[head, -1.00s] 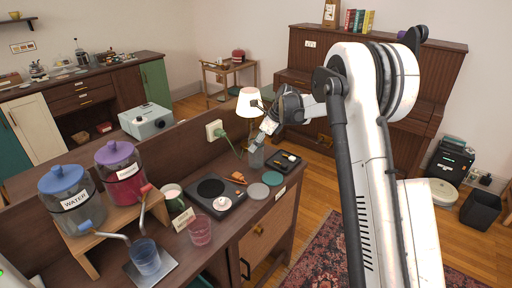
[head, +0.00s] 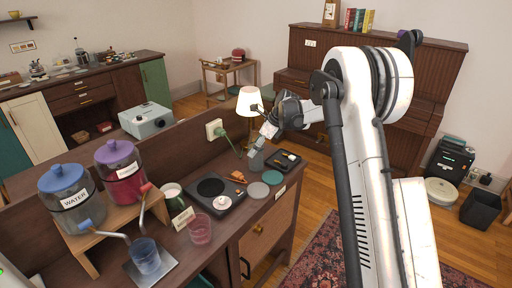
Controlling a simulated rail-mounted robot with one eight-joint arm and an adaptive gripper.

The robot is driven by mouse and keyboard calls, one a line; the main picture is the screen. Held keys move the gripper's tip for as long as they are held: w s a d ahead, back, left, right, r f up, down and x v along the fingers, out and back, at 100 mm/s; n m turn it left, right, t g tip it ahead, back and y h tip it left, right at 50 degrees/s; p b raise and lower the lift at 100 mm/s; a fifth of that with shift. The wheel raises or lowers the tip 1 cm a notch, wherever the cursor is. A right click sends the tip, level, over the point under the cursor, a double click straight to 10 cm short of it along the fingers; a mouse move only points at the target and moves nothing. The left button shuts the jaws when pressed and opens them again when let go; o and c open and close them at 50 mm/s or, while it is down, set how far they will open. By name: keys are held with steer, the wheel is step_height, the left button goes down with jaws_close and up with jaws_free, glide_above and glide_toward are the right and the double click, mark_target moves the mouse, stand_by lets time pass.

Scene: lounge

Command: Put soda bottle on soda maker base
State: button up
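A small grey bottle-like vessel (head: 256,160), which may be the soda bottle, is upright at the far end of the dark wooden counter, in front of the lamp. My gripper (head: 263,140) reaches down from the upper right, with its fingertips at the top of this vessel. The gap between the fingers is too small to make out, so I cannot tell whether they are closed on it. I cannot clearly identify the soda maker base.
Beside the vessel are a black tray (head: 290,157) and round grey-green discs (head: 259,190). A black hot plate (head: 228,203), pink cup (head: 199,229) and two drink dispensers (head: 72,205) stand nearer. A lit lamp (head: 250,101) stands close behind my gripper.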

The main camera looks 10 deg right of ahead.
steer(key=v, duration=1.2)
steer(key=s+a+r+n+h, duration=0.25)
steer(key=s+r+n, duration=0.25)
steer(key=s+r, duration=0.4)
steer(key=s+a+r+n+t, duration=0.25)
steer(key=s+n, duration=0.35)
steer(key=s, duration=0.8)
steer(key=s+f+n+h, duration=0.1)
steer(key=s+f+n, duration=0.2)
steer(key=s+n, duration=0.3)
steer(key=s+f+n+t+h, duration=0.1)
steer(key=s+f+n, duration=0.2)
steer(key=s, duration=1.3)
steer(key=n, duration=0.3)
steer(key=shift+s+a, duration=0.3)
steer(key=shift+a, duration=0.1)
steer(key=shift+o, duration=0.4)
steer(key=shift+s+f+n+t+h, duration=0.25)
steer(key=shift+f+n+t+h, duration=0.05)
steer(key=shift+n+t+h, duration=0.1)
steer(key=shift+w, duration=0.1)
